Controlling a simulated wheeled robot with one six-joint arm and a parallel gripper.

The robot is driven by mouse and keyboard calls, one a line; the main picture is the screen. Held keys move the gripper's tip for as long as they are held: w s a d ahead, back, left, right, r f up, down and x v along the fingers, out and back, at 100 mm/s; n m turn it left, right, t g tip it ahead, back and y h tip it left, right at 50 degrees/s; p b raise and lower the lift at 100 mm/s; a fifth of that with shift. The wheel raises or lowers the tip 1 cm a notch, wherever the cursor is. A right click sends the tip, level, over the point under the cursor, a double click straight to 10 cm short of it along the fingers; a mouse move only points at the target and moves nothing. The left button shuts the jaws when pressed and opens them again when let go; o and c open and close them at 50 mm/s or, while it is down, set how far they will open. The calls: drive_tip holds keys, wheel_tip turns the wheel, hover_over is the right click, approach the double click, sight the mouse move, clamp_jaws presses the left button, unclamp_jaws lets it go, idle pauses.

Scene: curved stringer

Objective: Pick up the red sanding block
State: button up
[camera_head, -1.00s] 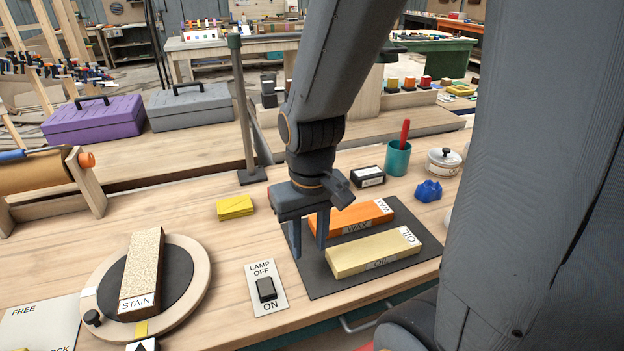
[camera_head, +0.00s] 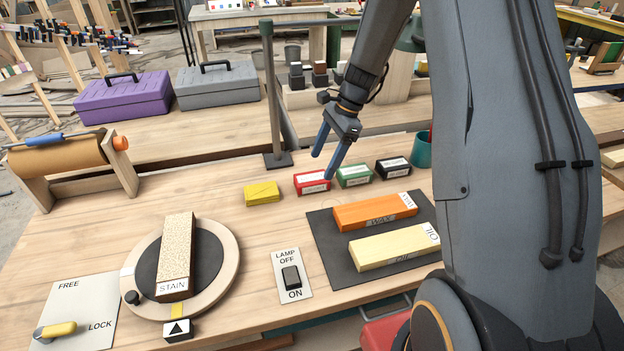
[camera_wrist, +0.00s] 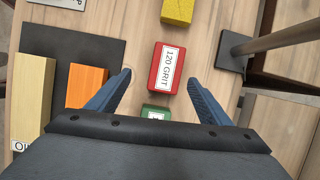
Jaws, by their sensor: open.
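The red sanding block (camera_head: 311,182) lies on the bench between a yellow block and a green block. In the wrist view the red block (camera_wrist: 167,68) shows a white label reading "120 GRIT" and lies ahead of the fingertips, roughly centred between them. My gripper (camera_head: 325,166) is open and empty, above and just behind the block in the head view. In the wrist view my gripper's two blue fingers (camera_wrist: 160,76) stand wide apart, with bare bench on both sides of the block. I cannot tell the exact height of the fingertips.
The green block (camera_head: 354,176) sits close on the right, with a black block (camera_head: 393,168) beyond it. The yellow block (camera_head: 262,193) lies left. A dark mat (camera_head: 330,250) holds orange and pale blocks in front. A lamp post base (camera_head: 279,160) stands behind.

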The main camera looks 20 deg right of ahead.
sight(314, 177)
drive_tip(key=shift+w+f+m, duration=0.15)
drive_tip(key=shift+w+m, duration=0.15)
drive_tip(key=shift+w, duration=0.05)
drive_tip(key=shift+w+f, duration=0.15)
drive_tip(key=shift+f, duration=0.05)
drive_tip(key=shift+p+x, duration=1.55)
drive_tip(key=shift+x, duration=2.15)
drive_tip(key=shift+w, duration=0.1)
drive_tip(key=shift+f, duration=0.1)
drive_tip(key=shift+c, duration=0.2)
drive_tip(key=c, duration=1.3)
drive_tip(key=shift+r, duration=0.2)
wheel_tip(314, 177, up, 10)
drive_tip(key=b, duration=0.2)
drive_tip(key=shift+b, duration=0.4)
